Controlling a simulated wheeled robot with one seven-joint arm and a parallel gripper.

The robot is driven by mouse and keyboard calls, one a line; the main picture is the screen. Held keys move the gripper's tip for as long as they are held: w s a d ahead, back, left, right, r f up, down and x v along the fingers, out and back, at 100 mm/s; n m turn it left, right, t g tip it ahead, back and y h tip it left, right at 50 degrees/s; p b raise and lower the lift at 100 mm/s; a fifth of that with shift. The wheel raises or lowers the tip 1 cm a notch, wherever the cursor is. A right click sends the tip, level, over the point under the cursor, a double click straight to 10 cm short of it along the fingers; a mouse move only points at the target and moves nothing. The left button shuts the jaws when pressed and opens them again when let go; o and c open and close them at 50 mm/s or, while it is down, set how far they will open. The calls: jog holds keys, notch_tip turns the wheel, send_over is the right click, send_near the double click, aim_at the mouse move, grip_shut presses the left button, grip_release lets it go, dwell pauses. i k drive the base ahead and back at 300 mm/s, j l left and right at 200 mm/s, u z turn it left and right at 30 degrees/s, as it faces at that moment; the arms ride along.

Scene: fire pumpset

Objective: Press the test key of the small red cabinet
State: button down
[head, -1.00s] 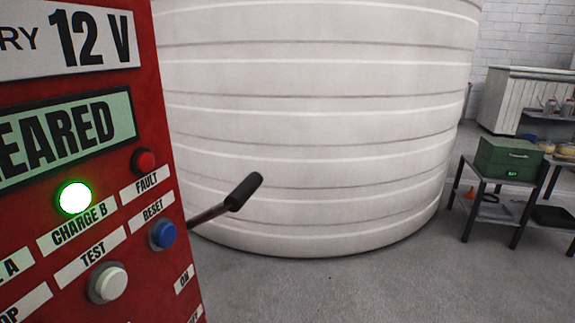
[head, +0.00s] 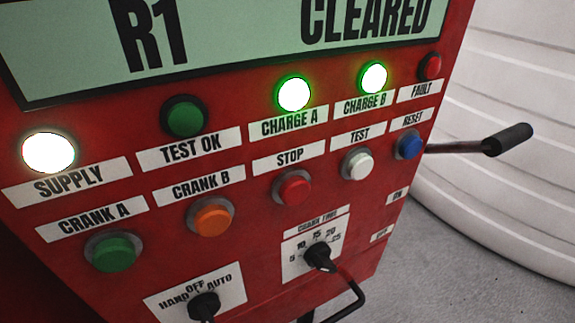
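The small red cabinet (head: 250,205) fills most of the head view, its front panel seen close and at a slant. The white test key (head: 358,164) sits in a grey ring under the label TEST, right of the red STOP key (head: 292,188) and left of the blue RESET key (head: 409,146). Nothing covers it. The display (head: 230,40) reads "R1" and "CLEARED" in the part that shows. The SUPPLY lamp (head: 49,152), CHARGE A lamp (head: 293,94) and CHARGE B lamp (head: 373,77) are lit. My gripper is not in view.
A lever with a black grip (head: 508,140) sticks out from the cabinet's right side. Below the keys are a HAND/OFF/AUTO switch (head: 204,305) and a crank time knob (head: 319,257). A white ribbed tank (head: 520,60) stands behind at right. Grey floor (head: 450,280) shows at lower right.

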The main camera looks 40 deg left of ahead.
aim_at(361, 167)
jog(key=i+l, duration=0.1)
jog(key=l, duration=0.4)
jog(key=l+u, duration=0.1)
jog(key=l, duration=0.4)
jog(key=i+l, duration=0.1)
jog(key=l, duration=0.45)
jog(key=u, duration=1.75)
